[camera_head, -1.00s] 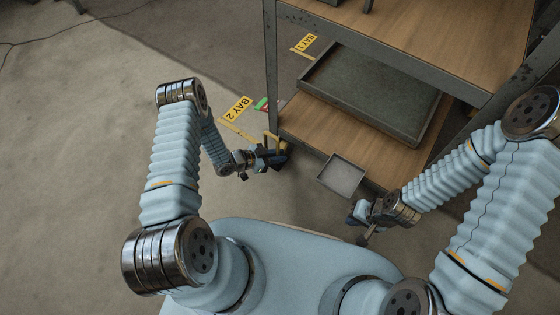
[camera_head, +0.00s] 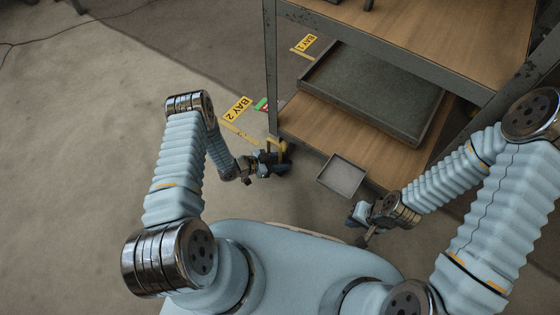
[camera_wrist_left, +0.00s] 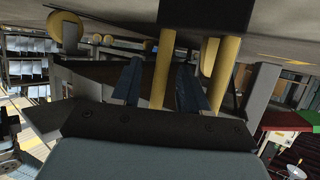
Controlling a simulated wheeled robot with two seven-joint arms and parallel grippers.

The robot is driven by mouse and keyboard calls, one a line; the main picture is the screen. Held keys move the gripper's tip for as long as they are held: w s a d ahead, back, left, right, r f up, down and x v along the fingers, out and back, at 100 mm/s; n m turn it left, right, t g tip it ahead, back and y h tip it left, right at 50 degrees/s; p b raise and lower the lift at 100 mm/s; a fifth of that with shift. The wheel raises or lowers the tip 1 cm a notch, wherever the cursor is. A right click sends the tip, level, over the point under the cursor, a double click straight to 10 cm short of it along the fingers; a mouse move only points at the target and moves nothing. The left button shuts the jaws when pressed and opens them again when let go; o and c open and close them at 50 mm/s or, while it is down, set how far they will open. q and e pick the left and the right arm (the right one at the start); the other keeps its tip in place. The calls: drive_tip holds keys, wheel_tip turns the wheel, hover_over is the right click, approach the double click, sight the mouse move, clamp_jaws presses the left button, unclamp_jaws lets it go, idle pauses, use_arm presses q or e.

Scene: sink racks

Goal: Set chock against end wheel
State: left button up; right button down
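The chock (camera_head: 284,167) looks like a dark block with a yellow handle (camera_head: 275,147), low by the near left leg of the rack (camera_head: 271,75). My left gripper (camera_head: 268,166) is at the chock, partly overlapping it. In the left wrist view its two dark blue fingers (camera_wrist_left: 160,85) stand apart on either side of a yellow bar (camera_wrist_left: 161,78), with gaps visible. A round yellow part (camera_wrist_left: 65,30), possibly a wheel, shows at the upper left there. Contact between chock and wheel is hidden. My right gripper (camera_head: 361,226) is near the grey tray; its opening is unclear.
A small grey tray (camera_head: 342,175) is beside the rack's lower wooden shelf (camera_head: 310,127). A large dark tray (camera_head: 375,95) stands on that shelf. Yellow BAY 2 (camera_head: 237,109) and BAY 1 (camera_head: 306,43) signs mark the floor.

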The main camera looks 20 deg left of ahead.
use_arm(q)
drive_tip(key=shift+r, duration=0.2)
drive_tip(key=p+v, duration=0.1)
drive_tip(key=v, duration=1)
drive_tip(key=s+d+r+n+g+y+p, duration=0.4)
drive_tip(key=s+d+r+n+g+y, duration=0.3)
drive_tip(key=s+d+r+n, duration=0.4)
drive_tip(key=s+r+n, duration=0.1)
drive_tip(key=s, duration=0.2)
drive_tip(key=shift+s+n, duration=0.15)
drive_tip(key=shift+n, duration=0.25)
drive_tip(key=shift+r, duration=0.15)
